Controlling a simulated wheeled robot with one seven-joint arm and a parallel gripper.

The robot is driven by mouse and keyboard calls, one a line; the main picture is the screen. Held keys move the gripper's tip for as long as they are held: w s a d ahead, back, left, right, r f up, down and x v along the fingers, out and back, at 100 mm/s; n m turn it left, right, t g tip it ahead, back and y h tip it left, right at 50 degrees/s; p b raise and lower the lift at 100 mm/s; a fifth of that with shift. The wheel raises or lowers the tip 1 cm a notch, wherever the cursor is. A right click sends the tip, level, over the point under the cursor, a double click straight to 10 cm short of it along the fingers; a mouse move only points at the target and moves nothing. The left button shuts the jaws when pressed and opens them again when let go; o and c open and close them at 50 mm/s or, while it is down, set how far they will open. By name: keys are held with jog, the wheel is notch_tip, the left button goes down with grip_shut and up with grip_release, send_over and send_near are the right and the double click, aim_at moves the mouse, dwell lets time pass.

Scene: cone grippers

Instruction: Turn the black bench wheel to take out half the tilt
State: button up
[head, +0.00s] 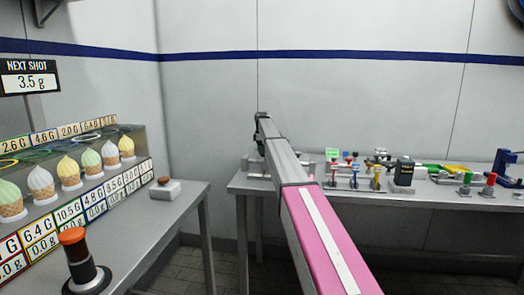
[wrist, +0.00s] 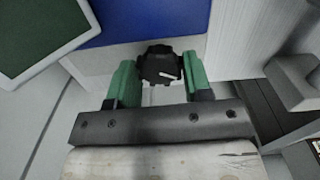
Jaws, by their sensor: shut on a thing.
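In the head view my pink and grey arm reaches to the left end of the back bench, and my gripper (head: 260,135) is small there. The wheel is hidden or too small to make out in the head view.
The back bench (head: 290,190) carries several small coloured tools and a black box (head: 404,172) to the right of my arm. At left, a counter (head: 150,225) holds several ice cream cones (head: 70,172), number cards and an orange-topped knob (head: 73,240). A sign (head: 30,78) reads 3.5 g.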

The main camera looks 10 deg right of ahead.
jog(key=shift+m, duration=2.2)
jog(key=o, duration=0.9)
jog(key=shift+r, duration=0.1)
notch_tip(320, 180, up, 11)
jog(key=shift+f, duration=0.2)
